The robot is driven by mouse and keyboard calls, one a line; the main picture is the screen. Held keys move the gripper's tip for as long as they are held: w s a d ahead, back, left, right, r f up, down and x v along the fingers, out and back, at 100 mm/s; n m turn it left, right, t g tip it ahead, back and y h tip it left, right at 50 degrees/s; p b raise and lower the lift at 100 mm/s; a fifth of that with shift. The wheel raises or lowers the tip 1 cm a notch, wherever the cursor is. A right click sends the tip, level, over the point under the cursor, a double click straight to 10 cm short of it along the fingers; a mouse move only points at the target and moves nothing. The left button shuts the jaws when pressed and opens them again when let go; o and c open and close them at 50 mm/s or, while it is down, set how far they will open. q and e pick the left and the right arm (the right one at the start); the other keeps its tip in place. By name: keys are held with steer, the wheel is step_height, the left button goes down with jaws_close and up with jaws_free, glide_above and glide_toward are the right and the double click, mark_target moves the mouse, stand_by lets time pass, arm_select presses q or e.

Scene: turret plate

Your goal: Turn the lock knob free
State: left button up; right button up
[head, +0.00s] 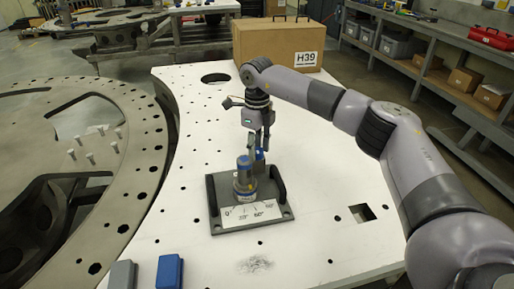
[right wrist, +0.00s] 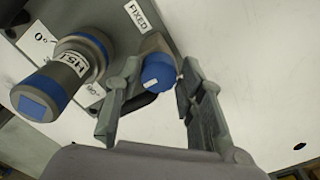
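The turret plate (head: 222,190) is a dark plate with two black side handles and a white angle scale, lying on the white table. On it stands a grey turret (head: 245,180) with a blue cap; it also shows in the right wrist view (right wrist: 62,72), with "0°" and "FIXED" labels near it. The blue lock knob (right wrist: 157,72) is beside the turret. My right gripper (head: 259,146) is above the plate, pointing down. In the right wrist view its fingers are apart on either side of the knob, with a narrow gap at the right finger. My left gripper is not in view.
A cardboard box (head: 272,48) marked H39 stands at the table's back. A grey block (head: 122,275) and a blue block (head: 169,271) are at the front left. The table has a square hole (head: 362,212) to the right. A large curved metal part (head: 130,190) lies left.

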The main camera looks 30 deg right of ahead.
mark_target(257, 150)
steer(key=shift+o, duration=1.4)
steer(key=shift+f, duration=0.1)
step_height(257, 150, up, 12)
